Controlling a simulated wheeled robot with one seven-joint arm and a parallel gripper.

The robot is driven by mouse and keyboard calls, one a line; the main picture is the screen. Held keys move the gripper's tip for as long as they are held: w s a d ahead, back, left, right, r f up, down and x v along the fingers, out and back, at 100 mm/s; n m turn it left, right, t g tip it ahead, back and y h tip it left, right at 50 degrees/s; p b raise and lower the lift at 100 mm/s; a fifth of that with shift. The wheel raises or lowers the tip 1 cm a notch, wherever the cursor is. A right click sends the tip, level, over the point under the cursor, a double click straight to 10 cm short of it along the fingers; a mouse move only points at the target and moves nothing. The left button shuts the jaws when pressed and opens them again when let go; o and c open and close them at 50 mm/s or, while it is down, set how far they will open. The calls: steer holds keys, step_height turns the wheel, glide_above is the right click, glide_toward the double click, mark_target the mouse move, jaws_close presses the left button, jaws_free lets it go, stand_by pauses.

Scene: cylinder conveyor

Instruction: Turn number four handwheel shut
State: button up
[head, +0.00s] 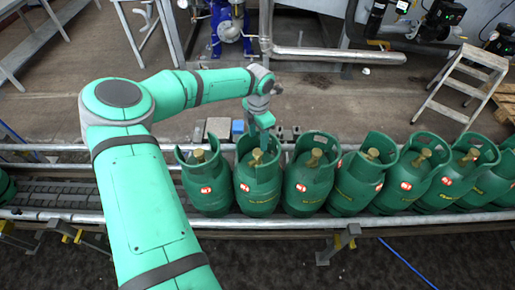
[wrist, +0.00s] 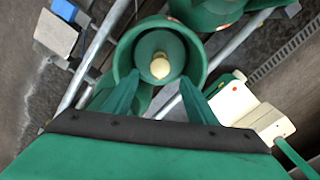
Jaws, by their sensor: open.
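Several green gas cylinders stand upright in a row on the conveyor, each with a brass-coloured valve top inside an open collar. I cannot read any number on them. From the left in the head view are the first (head: 207,190), second (head: 258,187), third (head: 310,187) and fourth (head: 354,187) cylinders. My gripper (head: 264,119) hangs above and behind the second cylinder's valve top (head: 257,156). In the wrist view my gripper (wrist: 158,76) is open, its two green fingers pointing towards one cylinder's collar. A pale round valve top (wrist: 160,66) shows inside that collar; I see no contact with it.
The conveyor's belt (head: 70,193) is bare left of the row, except for a cylinder at the far left edge. Metal rails (head: 400,216) run along it. A blue box (head: 238,126) lies behind it. A step ladder (head: 463,85) stands at the back right.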

mark_target(258, 152)
step_height(258, 152, down, 7)
stand_by(0.3)
steer(key=shift+c, duration=0.4)
steer(key=c, duration=1)
